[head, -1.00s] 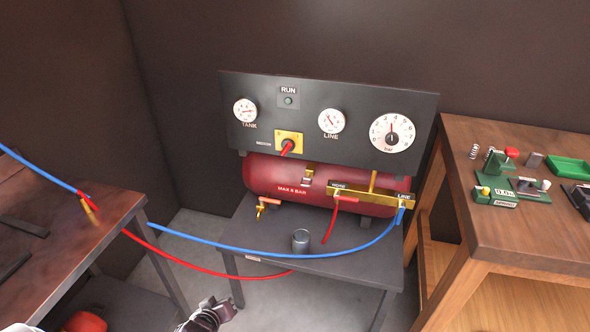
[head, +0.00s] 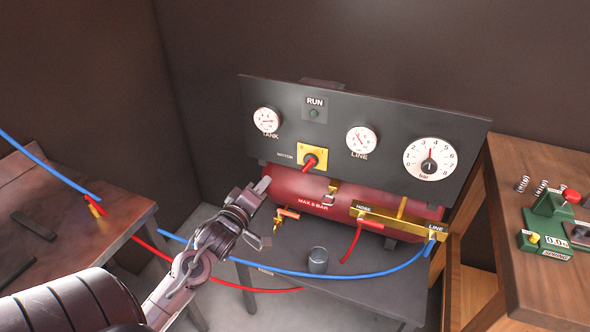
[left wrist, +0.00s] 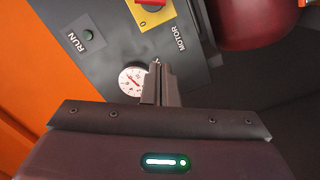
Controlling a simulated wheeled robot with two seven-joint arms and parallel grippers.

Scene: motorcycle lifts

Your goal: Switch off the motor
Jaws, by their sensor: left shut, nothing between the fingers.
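The motor switch is a red handle (head: 309,163) on a yellow plate (head: 320,152), beside the word MOTOR on the dark panel (head: 384,127). The yellow plate also shows at the top of the left wrist view (left wrist: 153,16). The RUN lamp (head: 313,113) above it looks dull green. My left gripper (head: 263,184) is shut and empty, left of the switch and lower, in front of the red tank's left end. In the left wrist view its fingers (left wrist: 157,66) overlap the edge of a gauge and lie apart from the switch plate. My right gripper is not in view.
The red tank (head: 290,185) sits under the panel, with brass valves and red and blue hoses at its front. A metal cup (head: 318,260) stands on the dark stand (head: 350,292). Wooden benches stand left (head: 75,225) and right (head: 520,200).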

